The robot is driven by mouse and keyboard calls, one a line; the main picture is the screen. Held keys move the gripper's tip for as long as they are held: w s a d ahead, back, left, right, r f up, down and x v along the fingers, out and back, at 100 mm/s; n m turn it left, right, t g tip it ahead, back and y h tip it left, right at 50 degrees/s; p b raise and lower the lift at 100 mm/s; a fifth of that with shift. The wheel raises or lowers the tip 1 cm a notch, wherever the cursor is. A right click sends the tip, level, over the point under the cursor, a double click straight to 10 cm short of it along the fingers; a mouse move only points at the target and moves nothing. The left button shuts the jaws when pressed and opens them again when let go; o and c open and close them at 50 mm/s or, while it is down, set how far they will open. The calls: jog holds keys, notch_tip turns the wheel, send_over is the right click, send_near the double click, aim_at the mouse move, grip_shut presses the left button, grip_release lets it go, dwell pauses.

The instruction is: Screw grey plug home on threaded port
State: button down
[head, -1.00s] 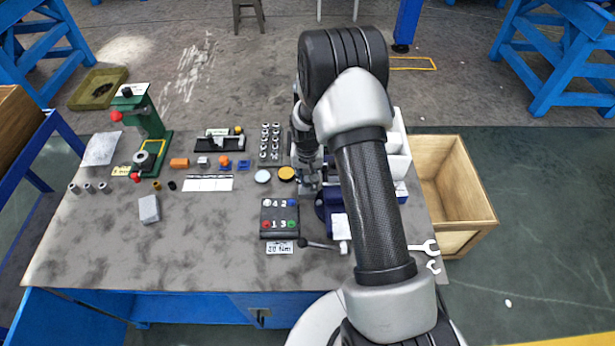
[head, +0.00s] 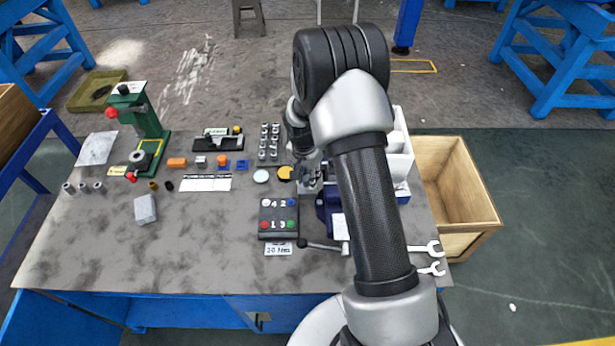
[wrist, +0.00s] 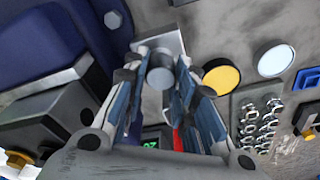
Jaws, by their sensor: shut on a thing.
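My gripper (wrist: 160,70) is shut on the grey plug (wrist: 160,78), whose round grey end shows between the fingertips in the wrist view. A light metal plate (wrist: 172,42) lies just beyond the fingertips. I cannot make out the threaded port; the plug and fingers may hide it, and I cannot tell whether the plug touches it. In the head view my gripper (head: 309,178) is beside the blue vise (head: 325,212), partly behind my arm, and the plug is too small to tell there.
A yellow disc (head: 285,173) and a pale disc (head: 261,176) lie close left of my gripper. A button box (head: 278,218) stands nearer the front. A rack of metal parts (head: 269,142) and white bins (head: 398,150) are close by. The table's front left is mostly clear.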

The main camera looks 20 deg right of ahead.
jog(key=shift+f+m, duration=0.1)
jog(key=shift+m, duration=0.5)
jog(key=c, duration=1.8)
grip_release()
jog(key=shift+m, duration=0.5)
jog(key=o, duration=0.6)
jog(key=shift+s+a+r+p, duration=0.15)
jog(key=shift+r+p, duration=0.55)
jog(key=shift+r, duration=0.6)
jog(key=shift+a+r+p, duration=0.1)
jog(key=shift+r+p, duration=0.6)
jog(key=shift+r, duration=0.6)
jog(key=r, duration=0.4)
jog(key=a+r, duration=0.1)
jog(key=r, duration=0.7)
jog(key=shift+s+a, duration=0.15)
jog(key=shift+s, duration=0.15)
